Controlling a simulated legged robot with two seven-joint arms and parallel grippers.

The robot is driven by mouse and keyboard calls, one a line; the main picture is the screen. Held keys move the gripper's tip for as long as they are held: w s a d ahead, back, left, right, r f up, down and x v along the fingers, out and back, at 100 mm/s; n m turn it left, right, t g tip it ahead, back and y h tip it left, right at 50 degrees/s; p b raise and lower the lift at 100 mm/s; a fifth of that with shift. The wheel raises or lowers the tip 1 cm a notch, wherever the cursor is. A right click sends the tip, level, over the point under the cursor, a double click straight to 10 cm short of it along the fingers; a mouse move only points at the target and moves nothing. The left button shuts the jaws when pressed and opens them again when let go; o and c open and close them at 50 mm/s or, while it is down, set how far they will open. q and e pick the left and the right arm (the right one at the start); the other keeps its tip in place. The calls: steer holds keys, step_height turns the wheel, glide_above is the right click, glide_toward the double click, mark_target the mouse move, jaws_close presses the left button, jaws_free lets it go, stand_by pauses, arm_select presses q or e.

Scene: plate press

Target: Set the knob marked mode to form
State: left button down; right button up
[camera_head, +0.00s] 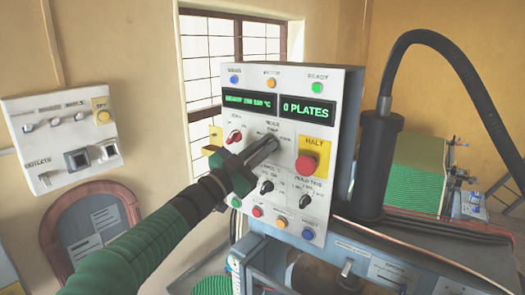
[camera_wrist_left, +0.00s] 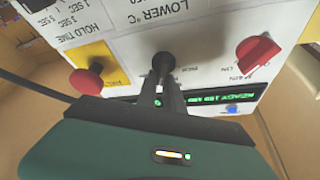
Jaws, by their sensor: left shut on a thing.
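My left gripper (camera_head: 270,146) reaches in from the left to the upper middle of the white control panel (camera_head: 343,85). Its fingers are shut on the mode knob, just under the mode label. The fingers cover most of the knob in the head view. In the left wrist view, the panel is upside down and the dark mode knob (camera_wrist_left: 163,63) sits at the tips of the left gripper (camera_wrist_left: 164,86). I cannot tell which setting the knob points to. My right gripper is not in view.
A red main knob (camera_head: 234,136) is left of the gripper, and a red push button (camera_head: 306,165) on yellow is to the right. Two black knobs (camera_head: 267,187) (camera_head: 305,201) sit below. Green displays (camera_head: 308,109) are above. A black hose (camera_head: 440,40) arches at the right.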

arm_select(q)
steer(key=shift+d+f+m+g+h+p, duration=0.15)
steer(key=shift+m+g, duration=0.35)
steer(key=shift+m, duration=0.65)
steer(key=shift+a+f+m+g+h+p, duration=0.15)
steer(key=shift+m+g, duration=0.35)
steer(key=shift+m, duration=0.7)
steer(key=shift+d+f+m+g, duration=0.15)
steer(key=shift+m+g, duration=0.35)
steer(key=shift+m, duration=0.65)
steer(key=c, duration=1.5)
jaws_free()
steer(key=shift+r, duration=0.15)
steer(key=shift+o, duration=0.2)
steer(key=shift+r, duration=0.1)
steer(key=shift+w, duration=0.2)
